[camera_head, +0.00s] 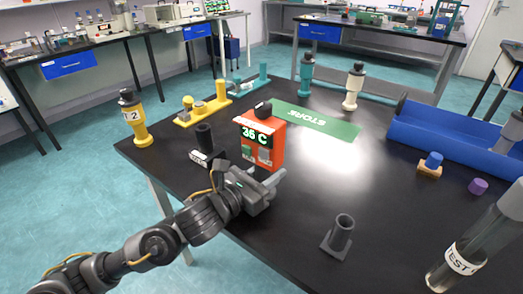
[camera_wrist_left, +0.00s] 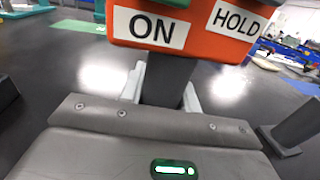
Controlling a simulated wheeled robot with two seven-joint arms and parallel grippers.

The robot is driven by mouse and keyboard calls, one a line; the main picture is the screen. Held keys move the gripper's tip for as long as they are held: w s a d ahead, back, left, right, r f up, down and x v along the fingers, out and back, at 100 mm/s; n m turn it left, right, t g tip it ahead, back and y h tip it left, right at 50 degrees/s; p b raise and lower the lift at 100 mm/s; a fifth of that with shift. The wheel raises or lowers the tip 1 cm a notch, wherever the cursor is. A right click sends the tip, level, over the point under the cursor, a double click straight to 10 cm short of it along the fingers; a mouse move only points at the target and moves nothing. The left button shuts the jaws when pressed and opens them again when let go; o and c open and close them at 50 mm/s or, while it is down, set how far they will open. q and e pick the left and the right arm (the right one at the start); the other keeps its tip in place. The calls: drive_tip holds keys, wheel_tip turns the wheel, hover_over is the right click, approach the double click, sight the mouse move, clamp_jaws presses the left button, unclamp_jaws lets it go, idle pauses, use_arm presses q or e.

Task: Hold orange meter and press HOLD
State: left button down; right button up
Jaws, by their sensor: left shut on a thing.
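The orange meter (camera_head: 276,150) stands upright near the middle of the black table in the head view, its green display reading about 36 C. In the left wrist view the lower part of the orange meter (camera_wrist_left: 200,35) shows ON and HOLD labels. My left gripper (camera_head: 268,179) is just below the meter. In the left wrist view my left gripper (camera_wrist_left: 163,92) is shut on the meter's dark grey handle (camera_wrist_left: 167,80), one pale finger on each side. I cannot tell whether the meter touches the table. My right gripper is not in view.
A dark holder (camera_head: 204,135) stands left of the meter and a grey one (camera_head: 343,233) nearer the front. A yellow bottle (camera_head: 132,115), a green STORE mat (camera_head: 315,120), a blue rack (camera_head: 450,140) and a TEST tube (camera_head: 470,255) surround them. The table between is clear.

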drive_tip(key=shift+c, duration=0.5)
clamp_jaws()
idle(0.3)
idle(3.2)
